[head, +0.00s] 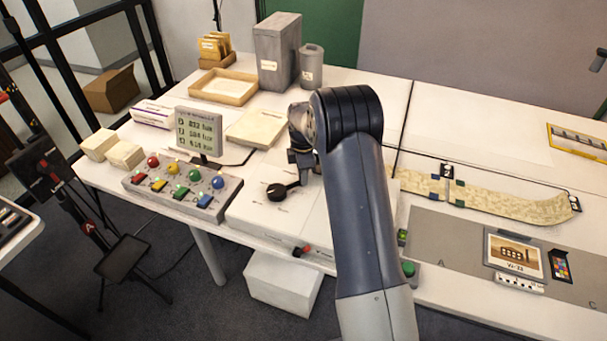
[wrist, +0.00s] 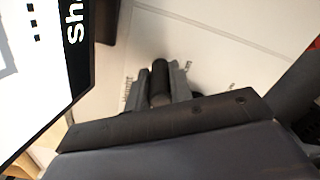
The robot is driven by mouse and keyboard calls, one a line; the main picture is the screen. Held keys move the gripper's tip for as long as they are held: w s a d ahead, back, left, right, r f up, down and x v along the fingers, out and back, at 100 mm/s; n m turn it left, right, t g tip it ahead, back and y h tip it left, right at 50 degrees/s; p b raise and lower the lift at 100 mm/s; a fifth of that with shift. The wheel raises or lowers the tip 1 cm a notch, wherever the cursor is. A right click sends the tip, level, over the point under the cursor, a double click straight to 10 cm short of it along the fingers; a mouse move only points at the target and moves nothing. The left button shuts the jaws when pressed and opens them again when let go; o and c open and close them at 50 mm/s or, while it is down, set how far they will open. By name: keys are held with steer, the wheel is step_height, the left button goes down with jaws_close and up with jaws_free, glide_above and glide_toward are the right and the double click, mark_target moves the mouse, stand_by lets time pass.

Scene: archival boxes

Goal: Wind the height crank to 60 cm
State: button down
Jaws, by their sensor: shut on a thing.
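The black crank (head: 277,192) sits on top of a white box (head: 262,215) on the table, with its arm pointing right toward my gripper. My gripper (head: 304,166) is over the right end of the crank, partly hidden by my arm. In the wrist view a dark upright cylinder, the crank's handle (wrist: 160,82), stands between the fingers of my gripper (wrist: 160,95), which are shut on it. Small dial markings show on the white surface around it, too blurred to read. No height reading can be made out.
Left of the crank is a button panel (head: 183,190) with coloured knobs, and a small display (head: 198,131) behind it. A flat cream stack (head: 256,128), a grey box (head: 277,50) and a tray (head: 224,87) stand behind. A long map strip (head: 500,205) lies right.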

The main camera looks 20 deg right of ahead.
steer(key=shift+w+r, duration=0.1)
steer(key=c, duration=1.3)
jaws_free()
steer(key=shift+a, duration=0.1)
steer(key=shift+o, duration=0.2)
step_height(320, 180, up, 11)
steer(key=shift+f+b, duration=0.15)
steer(key=shift+b, duration=0.3)
steer(key=shift+f, duration=0.15)
step_height(320, 180, down, 11)
steer(key=shift+r+p, duration=0.15)
steer(key=shift+p, duration=0.35)
steer(key=shift+s, duration=0.3)
